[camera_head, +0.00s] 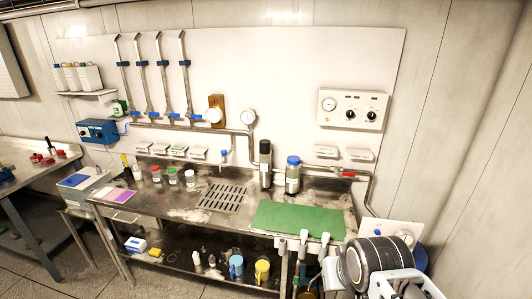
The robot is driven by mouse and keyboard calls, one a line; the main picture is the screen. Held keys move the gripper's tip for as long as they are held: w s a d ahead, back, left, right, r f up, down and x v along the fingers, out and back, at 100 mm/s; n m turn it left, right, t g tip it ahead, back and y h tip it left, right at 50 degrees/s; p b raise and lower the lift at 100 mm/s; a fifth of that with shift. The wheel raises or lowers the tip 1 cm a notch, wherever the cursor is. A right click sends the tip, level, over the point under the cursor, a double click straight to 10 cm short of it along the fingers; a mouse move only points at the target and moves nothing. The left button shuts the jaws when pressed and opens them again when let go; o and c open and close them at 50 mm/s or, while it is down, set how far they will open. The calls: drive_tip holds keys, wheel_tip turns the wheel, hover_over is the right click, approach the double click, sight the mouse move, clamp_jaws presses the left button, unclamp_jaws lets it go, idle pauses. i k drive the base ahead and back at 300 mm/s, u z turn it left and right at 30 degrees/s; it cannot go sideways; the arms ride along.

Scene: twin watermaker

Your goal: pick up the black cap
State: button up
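A black cap-like top (265,147) sits on a tall, upright cylinder (266,177) on the metal bench, left of a clear container with a blue lid (293,161). A small jar (156,174) on the left part of the bench has a dark top, but its colour is too small to tell for sure. Parts of my arm show at the lower right, in front of the bench's right end. I see no gripper fingertips in this view, and nothing is seen touching the black top.
A green mat (297,218) lies on the bench front right, with a drain grate (222,198) left of it. Small jars stand at left. Pipes, gauges and a control box (352,108) are on the wall behind. Mugs (262,270) stand on the lower shelf.

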sight(264, 144)
drive_tip(key=u, duration=1.35)
drive_tip(key=i, duration=1.8)
drive_tip(key=z, duration=0.9)
drive_tip(key=i, duration=0.55)
drive_tip(key=z, duration=0.45)
